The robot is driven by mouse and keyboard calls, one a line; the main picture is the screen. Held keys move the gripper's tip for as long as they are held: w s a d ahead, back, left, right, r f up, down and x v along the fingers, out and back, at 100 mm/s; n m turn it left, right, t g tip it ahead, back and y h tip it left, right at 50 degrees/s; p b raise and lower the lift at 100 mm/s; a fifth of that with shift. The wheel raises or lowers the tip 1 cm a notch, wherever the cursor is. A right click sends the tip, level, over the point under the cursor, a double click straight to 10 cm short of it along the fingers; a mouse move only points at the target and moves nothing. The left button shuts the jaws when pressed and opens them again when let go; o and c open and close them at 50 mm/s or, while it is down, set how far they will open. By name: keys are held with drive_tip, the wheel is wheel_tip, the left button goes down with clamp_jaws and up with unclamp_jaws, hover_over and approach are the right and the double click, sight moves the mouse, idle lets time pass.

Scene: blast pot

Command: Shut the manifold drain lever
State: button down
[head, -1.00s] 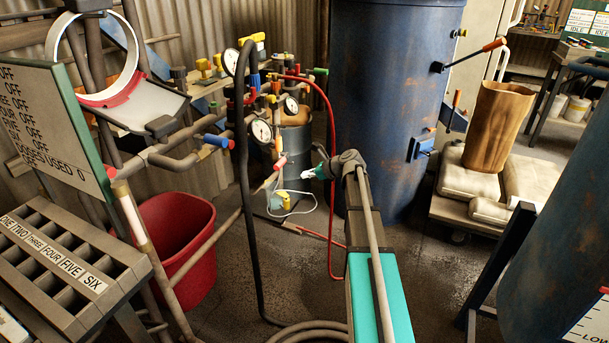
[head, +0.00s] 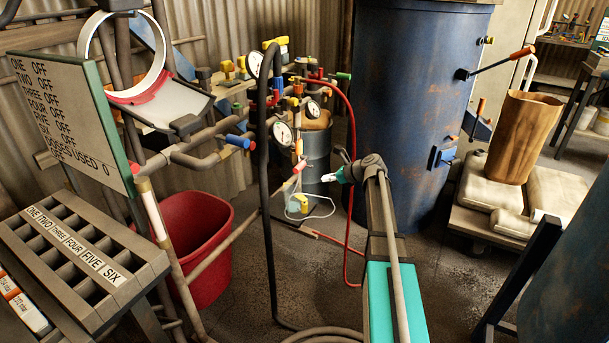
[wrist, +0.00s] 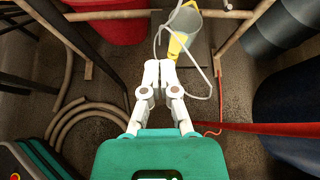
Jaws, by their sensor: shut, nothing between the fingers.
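The pipe manifold (head: 262,143) stands left of centre in the head view, with gauges and several coloured handles. A red-tipped handle (head: 299,167) sits low on it, and a blue-ended one (head: 240,142) sticks out at its left. I cannot tell which is the drain lever. My gripper (head: 335,174) is right of the low red-tipped handle, apart from it and in front of a grey drum (head: 316,160). In the wrist view my gripper (wrist: 158,64) has its white fingers together and empty, pointing toward a yellow-and-grey vessel (wrist: 180,28) below.
A black hose (head: 264,200) and a red hose (head: 357,130) hang around the manifold. A red bucket (head: 205,250) stands left, a blue tank (head: 410,110) behind right. A labelled rack (head: 75,240) is front left. Bare floor (head: 450,280) lies to the right.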

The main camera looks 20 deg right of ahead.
sight(300, 163)
drive_tip(key=shift+f, duration=0.1)
drive_tip(key=b+x, duration=0.5)
drive_tip(key=x, duration=0.5)
drive_tip(key=shift+w+a+r+p, duration=0.1)
drive_tip(key=shift+a+r+p, duration=0.05)
drive_tip(key=shift+r+p, duration=0.85)
drive_tip(key=shift+w+a+r+p, duration=0.1)
drive_tip(key=shift+a+r+p, duration=0.05)
drive_tip(key=shift+r+p, duration=0.8)
drive_tip(key=shift+r, duration=0.1)
drive_tip(key=shift+r+p, duration=0.45)
drive_tip(key=shift+p, duration=0.1)
drive_tip(key=shift+f, duration=0.1)
